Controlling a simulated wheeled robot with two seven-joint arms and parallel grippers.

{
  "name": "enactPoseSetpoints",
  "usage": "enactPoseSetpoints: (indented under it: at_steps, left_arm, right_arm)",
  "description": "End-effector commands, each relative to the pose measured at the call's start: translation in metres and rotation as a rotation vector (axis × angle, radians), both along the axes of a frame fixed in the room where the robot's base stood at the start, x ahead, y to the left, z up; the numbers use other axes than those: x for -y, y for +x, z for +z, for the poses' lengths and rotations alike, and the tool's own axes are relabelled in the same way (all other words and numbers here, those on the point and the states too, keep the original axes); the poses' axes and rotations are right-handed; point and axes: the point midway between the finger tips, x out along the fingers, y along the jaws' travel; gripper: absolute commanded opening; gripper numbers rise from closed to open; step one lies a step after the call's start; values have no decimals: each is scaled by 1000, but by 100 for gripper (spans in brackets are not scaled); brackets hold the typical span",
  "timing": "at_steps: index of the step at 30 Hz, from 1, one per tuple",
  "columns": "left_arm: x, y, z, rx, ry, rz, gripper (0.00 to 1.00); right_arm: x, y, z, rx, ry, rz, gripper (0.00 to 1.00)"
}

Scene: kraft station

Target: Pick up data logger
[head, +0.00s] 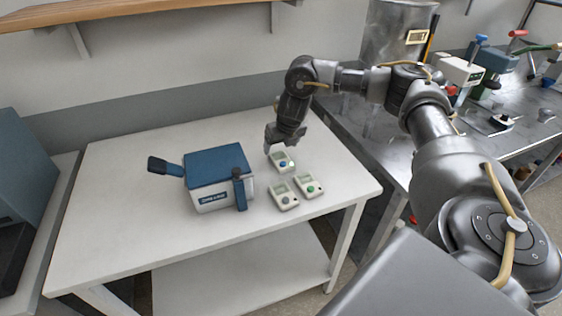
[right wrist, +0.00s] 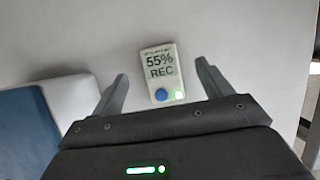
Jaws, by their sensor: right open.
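Three small pale data loggers sit on the white table. The one with a blue button (head: 282,161) is farthest back. One with a grey button (head: 284,197) and one with a green button (head: 309,186) are nearer the front. My right gripper (head: 279,147) is open and points down just above the blue-button logger. In the right wrist view, that logger (right wrist: 161,76) reads "55% REC", with a lit green spot beside its button. It lies between the two spread fingers, with gaps on both sides. My left gripper is not in view.
A blue and white box-shaped device (head: 217,176) with dark handles stands left of the loggers on the white table (head: 120,200). A metal bench (head: 375,140) with a steel container (head: 393,40) and tools is at the right. The table's left part is clear.

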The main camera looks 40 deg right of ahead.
Motion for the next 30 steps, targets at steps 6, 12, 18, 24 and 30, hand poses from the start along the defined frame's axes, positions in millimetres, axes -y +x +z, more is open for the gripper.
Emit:
enactPoseSetpoints:
  at_steps: [6, 12, 18, 24, 30]
  left_arm:
    - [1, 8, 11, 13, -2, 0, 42]
    - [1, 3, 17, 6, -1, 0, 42]
    - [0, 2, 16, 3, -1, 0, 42]
    - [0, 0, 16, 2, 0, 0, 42]
    - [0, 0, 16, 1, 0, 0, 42]
  right_arm:
    - [1, 5, -16, -4, -1, -3, 78]
    - [3, 15, -42, -3, 0, -4, 78]
    - [4, 17, -49, 0, -1, -1, 78]
    - [4, 17, -48, 0, 0, -2, 68]
    - [4, 17, -48, 0, 0, -2, 42]
